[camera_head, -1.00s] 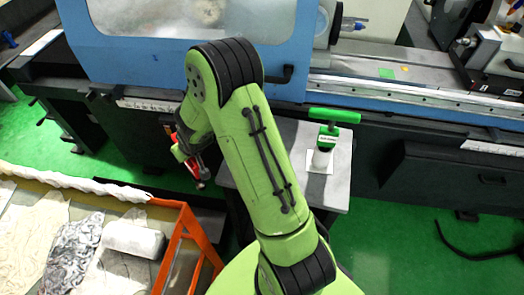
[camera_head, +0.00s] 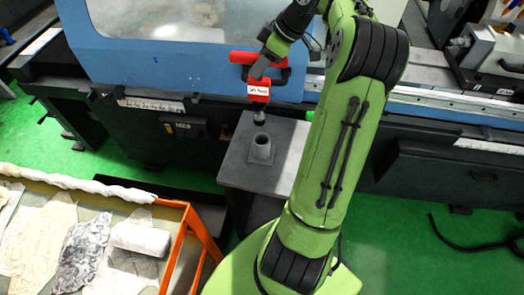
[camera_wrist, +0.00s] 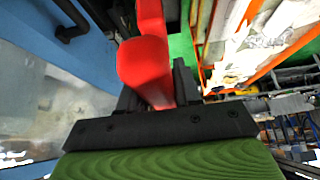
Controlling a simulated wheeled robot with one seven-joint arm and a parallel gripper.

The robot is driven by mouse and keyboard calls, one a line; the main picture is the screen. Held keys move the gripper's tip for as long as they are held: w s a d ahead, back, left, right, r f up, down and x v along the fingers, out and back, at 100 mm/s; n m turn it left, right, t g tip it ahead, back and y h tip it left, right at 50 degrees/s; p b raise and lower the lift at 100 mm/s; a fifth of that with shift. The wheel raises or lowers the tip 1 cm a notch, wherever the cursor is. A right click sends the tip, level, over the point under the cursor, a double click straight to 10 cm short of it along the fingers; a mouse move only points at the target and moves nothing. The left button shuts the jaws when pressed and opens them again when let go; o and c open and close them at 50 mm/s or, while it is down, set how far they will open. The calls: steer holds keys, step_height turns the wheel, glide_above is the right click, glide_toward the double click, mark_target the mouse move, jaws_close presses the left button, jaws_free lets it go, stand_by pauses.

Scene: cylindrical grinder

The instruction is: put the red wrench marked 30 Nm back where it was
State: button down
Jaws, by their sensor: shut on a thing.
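The red wrench (camera_head: 259,81) hangs upright with its red T-handle on top and a white label on its body; the label is too small to read. My gripper (camera_head: 264,65) is shut on it just below the handle. In the wrist view the red wrench (camera_wrist: 145,62) sits between the dark fingers of my gripper (camera_wrist: 157,92). The wrench's dark lower end appears just above a grey round holder (camera_head: 262,152), with a small gap in the picture. The holder stands on the grey stand top (camera_head: 235,165) and looks empty.
The blue machine guard (camera_head: 190,70) with its window rises close behind the wrench. My arm covers the right of the stand; a bit of green handle (camera_head: 309,115) shows beside it. An orange-framed crate (camera_head: 178,245) stands at the lower left.

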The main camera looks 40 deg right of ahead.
mark_target(261, 111)
steer(key=shift+s+d+f, duration=0.15)
steer(key=shift+s, duration=0.05)
step_height(261, 111, down, 18)
steer(key=b, duration=0.4)
steer(key=shift+w+r, duration=0.15)
steer(key=shift+r, duration=0.1)
